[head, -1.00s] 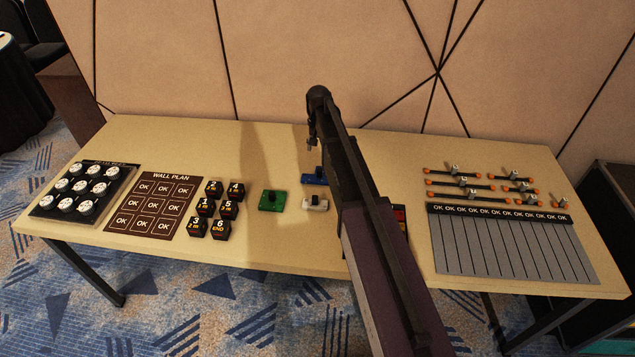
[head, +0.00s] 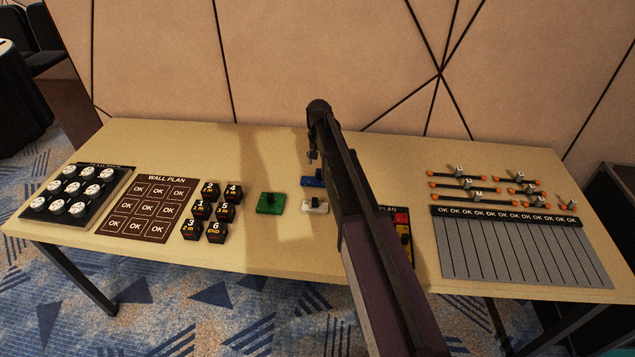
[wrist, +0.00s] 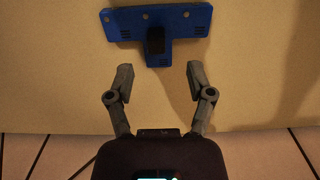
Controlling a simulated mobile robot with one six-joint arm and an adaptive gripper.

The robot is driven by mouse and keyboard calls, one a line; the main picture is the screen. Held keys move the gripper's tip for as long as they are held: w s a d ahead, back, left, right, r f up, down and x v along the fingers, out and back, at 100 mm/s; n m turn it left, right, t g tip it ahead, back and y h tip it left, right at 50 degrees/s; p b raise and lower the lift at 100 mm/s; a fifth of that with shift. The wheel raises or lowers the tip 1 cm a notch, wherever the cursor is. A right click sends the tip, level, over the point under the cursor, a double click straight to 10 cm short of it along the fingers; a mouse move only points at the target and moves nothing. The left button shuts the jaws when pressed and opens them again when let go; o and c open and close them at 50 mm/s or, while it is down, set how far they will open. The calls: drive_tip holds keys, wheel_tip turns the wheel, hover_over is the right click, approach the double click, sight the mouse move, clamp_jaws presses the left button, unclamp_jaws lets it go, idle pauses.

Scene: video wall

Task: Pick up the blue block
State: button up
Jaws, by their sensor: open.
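The blue block (head: 311,181) lies on the table near its middle, partly behind my arm in the head view. In the wrist view the blue block (wrist: 186,27) is a flat T-shaped piece with a dark knob on it, lying ahead of the fingers. My gripper (wrist: 160,78) is open and empty, its two fingers spread apart. The knob lies between the lines of the fingertips but beyond them. In the head view my gripper (head: 312,157) is small and dark, just above the blue block.
A white block (head: 315,207) lies just in front of the blue one, and a green block (head: 270,204) to its left. Several black numbered cubes (head: 215,232) stand further left. A plan board with red and yellow pieces (head: 402,218) is partly hidden by my arm.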

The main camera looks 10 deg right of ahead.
sight(320, 172)
drive_tip(key=shift+s+d+f+b, duration=0.1)
drive_tip(key=shift+f+b, duration=1.2)
drive_tip(key=shift+b, duration=0.05)
drive_tip(key=shift+s+f+b, duration=0.1)
drive_tip(key=shift+f+b, duration=1.2)
clamp_jaws()
